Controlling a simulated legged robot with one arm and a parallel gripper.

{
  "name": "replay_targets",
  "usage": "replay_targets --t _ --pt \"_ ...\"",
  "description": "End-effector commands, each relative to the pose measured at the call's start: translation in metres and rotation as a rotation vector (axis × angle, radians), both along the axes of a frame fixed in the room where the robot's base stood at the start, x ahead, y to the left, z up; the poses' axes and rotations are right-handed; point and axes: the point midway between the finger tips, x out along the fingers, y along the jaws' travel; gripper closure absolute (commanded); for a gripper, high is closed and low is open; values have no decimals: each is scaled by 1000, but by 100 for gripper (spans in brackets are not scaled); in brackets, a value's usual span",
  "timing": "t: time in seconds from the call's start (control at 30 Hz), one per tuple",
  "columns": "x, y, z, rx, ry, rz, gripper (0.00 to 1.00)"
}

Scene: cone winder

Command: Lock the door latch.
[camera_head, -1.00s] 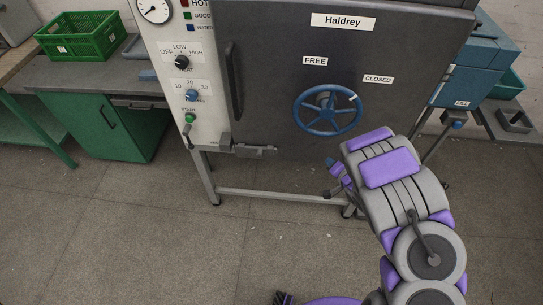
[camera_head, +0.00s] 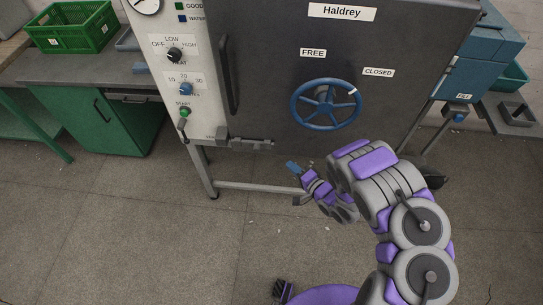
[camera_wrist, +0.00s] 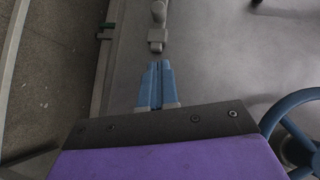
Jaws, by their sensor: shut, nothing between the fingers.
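The grey door latch (camera_head: 250,143) is a horizontal bolt-like piece at the lower left corner of the dark door (camera_head: 270,50). In the wrist view a grey part that looks like the latch's end (camera_wrist: 156,40) is at the top, just beyond my fingertips. My gripper (camera_head: 292,166) has blue fingers and is right of and slightly below the latch, apart from it. In the wrist view the fingers (camera_wrist: 155,64) are together and empty. The latch's exact bolt position is too small to tell.
A blue handwheel (camera_head: 326,104) is on the door, its white mark near the CLOSED label (camera_head: 378,72). A control panel with knobs (camera_head: 174,55) and a small lever (camera_head: 182,124) is left of the door. The machine's lower crossbar (camera_head: 250,187) runs below. The floor in front is clear.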

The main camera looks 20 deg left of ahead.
Motion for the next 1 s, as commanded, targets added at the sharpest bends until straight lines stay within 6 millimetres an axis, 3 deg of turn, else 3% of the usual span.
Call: replay_targets --t 0.17,0.63,0.8,1.0 --pt "9 16 -4 3 -3 4 100" --pt "53 85 -21 3 -1 1 100" --pt "45 107 -26 1 -2 3 100" --pt "43 119 -29 1 0 1 100"
